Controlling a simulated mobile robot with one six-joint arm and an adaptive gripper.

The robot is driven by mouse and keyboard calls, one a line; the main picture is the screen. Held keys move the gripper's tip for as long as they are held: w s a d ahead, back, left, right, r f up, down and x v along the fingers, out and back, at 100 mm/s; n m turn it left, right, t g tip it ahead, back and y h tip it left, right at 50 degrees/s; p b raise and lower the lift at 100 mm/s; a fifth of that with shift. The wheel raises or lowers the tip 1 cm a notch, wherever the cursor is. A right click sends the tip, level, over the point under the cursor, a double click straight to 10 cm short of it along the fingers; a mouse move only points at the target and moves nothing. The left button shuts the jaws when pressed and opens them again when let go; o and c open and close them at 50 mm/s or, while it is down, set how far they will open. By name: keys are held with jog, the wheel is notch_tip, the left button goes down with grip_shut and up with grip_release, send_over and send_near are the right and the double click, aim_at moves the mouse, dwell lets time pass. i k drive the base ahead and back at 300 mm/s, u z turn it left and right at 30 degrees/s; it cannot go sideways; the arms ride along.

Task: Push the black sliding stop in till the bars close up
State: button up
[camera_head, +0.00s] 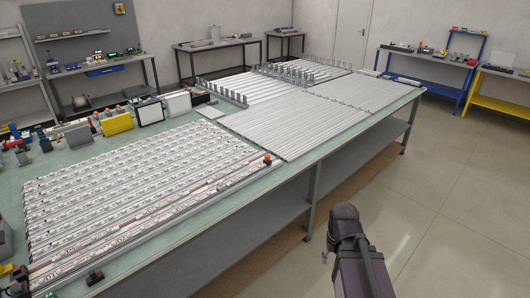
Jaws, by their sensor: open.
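Rows of long pale bars (130,190) with printed labels lie side by side on the green-topped table (325,155), with narrow gaps between several of them. A small black knob-like piece (95,277) stands near the front left; it may be the black sliding stop, but it is too small to be sure. A small red-orange knob (267,157) sits at the right end of the labelled bars. My dark arm shows at the lower right, beside the table's front edge and apart from the bars. My gripper's fingers cannot be seen.
Plain bars (310,120) and grey upright combs (285,75) fill the far half of the table. A yellow block (117,124), a white framed panel (150,112) and small tools crowd the back left. A shelf runs below the tabletop. The floor (455,190) at right is clear.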

aim_at(267, 161)
jog(key=u, duration=0.35)
jog(key=i, duration=0.9)
jog(key=u, duration=0.5)
